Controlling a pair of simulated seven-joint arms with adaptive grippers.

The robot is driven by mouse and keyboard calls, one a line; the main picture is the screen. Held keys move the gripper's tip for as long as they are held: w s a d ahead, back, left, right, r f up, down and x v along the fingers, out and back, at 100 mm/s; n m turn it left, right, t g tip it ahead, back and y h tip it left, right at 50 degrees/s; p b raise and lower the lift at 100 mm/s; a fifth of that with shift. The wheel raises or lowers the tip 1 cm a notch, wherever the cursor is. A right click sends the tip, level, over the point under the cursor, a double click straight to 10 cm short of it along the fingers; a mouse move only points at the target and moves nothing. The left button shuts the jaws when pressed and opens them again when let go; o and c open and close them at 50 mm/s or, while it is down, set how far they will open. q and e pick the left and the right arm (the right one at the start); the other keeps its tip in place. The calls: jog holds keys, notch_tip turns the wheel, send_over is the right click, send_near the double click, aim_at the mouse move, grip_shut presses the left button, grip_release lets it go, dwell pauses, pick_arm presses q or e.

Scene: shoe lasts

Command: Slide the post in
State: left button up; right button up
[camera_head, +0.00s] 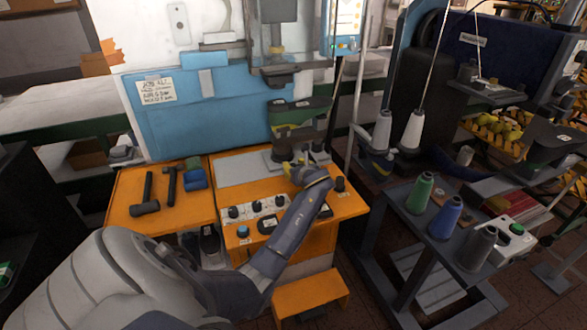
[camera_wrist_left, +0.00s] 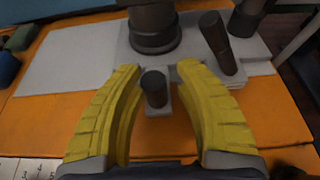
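My left gripper (camera_wrist_left: 159,70) is open, its two yellow fingers spread on either side of a short dark post (camera_wrist_left: 154,87). The post stands upright on a small grey block, and a gap shows between it and each finger. Behind it are a thick dark cylinder (camera_wrist_left: 154,30) and a tilted dark rod (camera_wrist_left: 215,36) on a grey plate. In the head view my left gripper (camera_head: 291,169) is low over the orange bench, in front of the machine's plate. A dark green shoe last (camera_head: 299,112) sits above that plate. The post cannot be told apart clearly there. My right gripper is not in view.
The orange bench (camera_head: 130,190) holds two black hammers (camera_head: 148,194) at left. Several black knobs (camera_head: 233,211) are on its front panel. A blue machine panel (camera_head: 200,110) rises behind. At right, a dark cart carries thread cones (camera_head: 420,190).

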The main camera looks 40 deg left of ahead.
pick_arm(q)
jog(key=shift+o, duration=1.3)
jog(key=shift+s, duration=0.1)
jog(key=shift+d, duration=0.1)
jog(key=v, duration=1.1)
jog(key=shift+s+d+r, duration=0.2)
jog(key=shift+d+r, duration=0.05)
jog(key=shift+d, duration=0.05)
